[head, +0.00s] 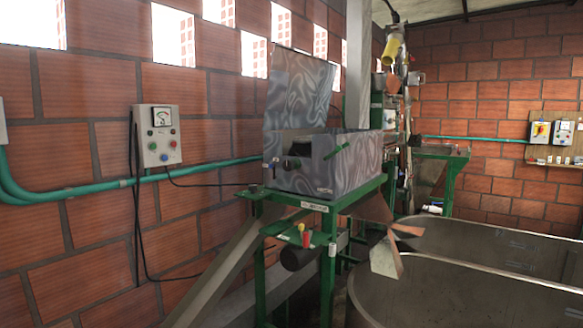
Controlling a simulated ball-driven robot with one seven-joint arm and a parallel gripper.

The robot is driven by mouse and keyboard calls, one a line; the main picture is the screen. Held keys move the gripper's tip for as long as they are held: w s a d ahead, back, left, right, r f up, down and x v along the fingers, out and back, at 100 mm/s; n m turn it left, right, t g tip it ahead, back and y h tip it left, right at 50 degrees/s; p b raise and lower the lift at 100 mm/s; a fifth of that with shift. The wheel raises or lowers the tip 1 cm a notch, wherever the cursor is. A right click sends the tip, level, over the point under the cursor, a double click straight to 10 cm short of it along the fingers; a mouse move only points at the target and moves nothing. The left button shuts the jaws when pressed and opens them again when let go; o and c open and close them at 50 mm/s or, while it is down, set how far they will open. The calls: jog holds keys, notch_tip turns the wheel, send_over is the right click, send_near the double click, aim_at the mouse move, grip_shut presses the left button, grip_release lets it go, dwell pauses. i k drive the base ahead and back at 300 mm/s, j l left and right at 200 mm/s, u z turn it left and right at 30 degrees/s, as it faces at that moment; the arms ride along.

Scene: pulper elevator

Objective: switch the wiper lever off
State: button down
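No lever in the head view carries a label I can read as the wiper lever, so I cannot tell which one it is. My gripper is not in view.
Large metal tanks (440,285) fill the right foreground. A sloping chute (230,272) runs down at the left of the green stand (328,262). Switch boxes (541,132) are at far right.

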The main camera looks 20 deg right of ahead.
aim_at(271, 166)
jog(key=i+j, duration=0.25)
jog(key=i, duration=0.3)
jog(key=i+j+z, duration=0.15)
jog(key=i, duration=0.4)
jog(key=i+j, duration=0.45)
jog(key=i+j+z, duration=0.15)
jog(key=i+j, duration=0.15)
jog(key=i, duration=0.3)
